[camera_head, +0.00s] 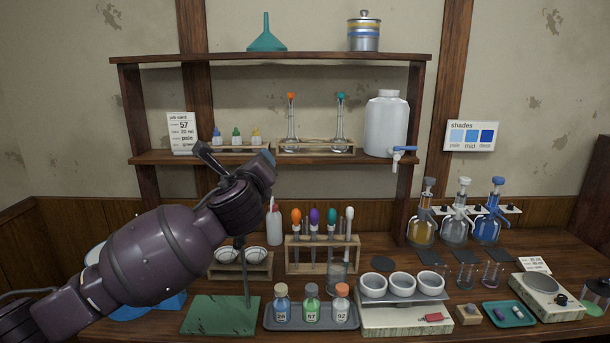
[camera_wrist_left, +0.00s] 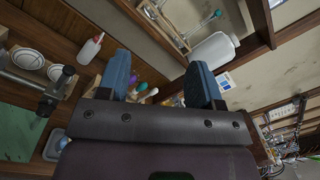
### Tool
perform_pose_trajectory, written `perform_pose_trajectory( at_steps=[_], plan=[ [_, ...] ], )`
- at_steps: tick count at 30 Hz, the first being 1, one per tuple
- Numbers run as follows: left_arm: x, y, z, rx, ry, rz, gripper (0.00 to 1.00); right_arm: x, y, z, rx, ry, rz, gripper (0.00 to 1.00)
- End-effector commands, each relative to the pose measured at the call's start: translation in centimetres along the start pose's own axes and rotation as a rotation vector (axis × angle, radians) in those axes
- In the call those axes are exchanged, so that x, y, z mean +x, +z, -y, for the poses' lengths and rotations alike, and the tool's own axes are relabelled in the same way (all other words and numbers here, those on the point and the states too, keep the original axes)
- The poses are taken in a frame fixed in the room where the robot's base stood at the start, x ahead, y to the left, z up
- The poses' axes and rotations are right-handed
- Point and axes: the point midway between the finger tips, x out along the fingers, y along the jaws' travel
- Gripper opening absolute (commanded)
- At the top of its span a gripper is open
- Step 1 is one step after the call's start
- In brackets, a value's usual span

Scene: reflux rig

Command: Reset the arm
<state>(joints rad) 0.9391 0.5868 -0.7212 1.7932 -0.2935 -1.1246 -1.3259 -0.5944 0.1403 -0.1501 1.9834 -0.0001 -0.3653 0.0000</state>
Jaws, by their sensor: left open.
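My left arm reaches in from the left in the head view. Its left gripper (camera_head: 264,165) is raised in front of the shelf rack, above the bench. In the left wrist view the left gripper (camera_wrist_left: 160,80) shows two blue-padded fingers spread apart, with nothing between them. The fingers point toward the shelf and back wall. My right gripper is in neither view.
A shelf (camera_head: 190,157) with flasks and a white jug (camera_head: 386,125) stands behind. Below are a dropper rack (camera_head: 321,262), a bottle tray (camera_head: 311,325), a retort stand base (camera_head: 220,316) and white cups (camera_head: 402,285). Clamped bottles (camera_head: 455,226) stand at right.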

Motion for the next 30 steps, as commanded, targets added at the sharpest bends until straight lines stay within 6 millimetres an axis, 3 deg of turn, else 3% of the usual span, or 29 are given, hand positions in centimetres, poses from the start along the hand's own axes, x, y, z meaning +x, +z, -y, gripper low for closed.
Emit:
perform_pose_trajectory(
  at_steps=[2,5,10,18,30],
  plan=[
    [-0.3,0.1,1.7,-0.176,-0.071,-0.033,0.6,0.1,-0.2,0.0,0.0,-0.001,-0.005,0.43],
    [-0.9,-0.8,2.4,-0.418,-0.13,-0.104,0.6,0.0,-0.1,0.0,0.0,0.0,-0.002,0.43],
    [-2.6,-3.9,0.7,-0.872,-0.156,-0.255,0.6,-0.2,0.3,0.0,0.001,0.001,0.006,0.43],
    [-6.2,-9.0,-6.0,-1.489,-0.065,-0.402,0.6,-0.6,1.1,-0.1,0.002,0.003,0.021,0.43],
    [-13.6,-14.9,-18.6,-2.075,0.144,-0.343,0.6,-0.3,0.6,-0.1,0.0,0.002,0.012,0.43]
  ],
)
